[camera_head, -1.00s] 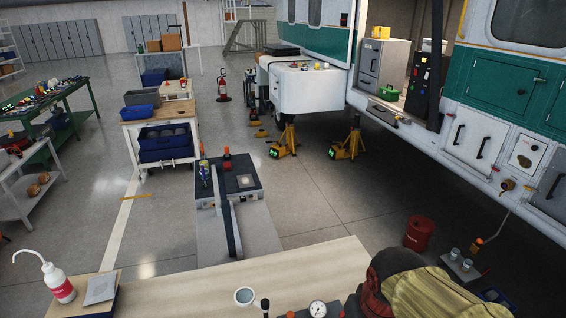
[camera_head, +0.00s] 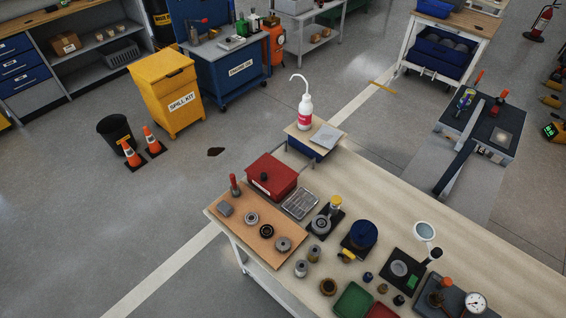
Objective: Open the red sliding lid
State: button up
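A red box (camera_head: 264,189) with a white label on its front stands near the far left end of the wooden workbench. The inside of the box is hidden. A slotted metal grate (camera_head: 300,204) lies on the bench just right of the box. My gripper is not in view.
An orange-brown mat (camera_head: 262,229) with several round metal parts lies in front of the box. A small raised stand (camera_head: 303,150) with a white squeeze bottle (camera_head: 305,111) is behind it. Many small parts crowd the bench toward the right. The floor left of the bench is mostly clear.

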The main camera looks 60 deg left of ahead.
aim_at(271, 173)
jog(key=u, duration=2.25)
jog(key=i+j, duration=1.05)
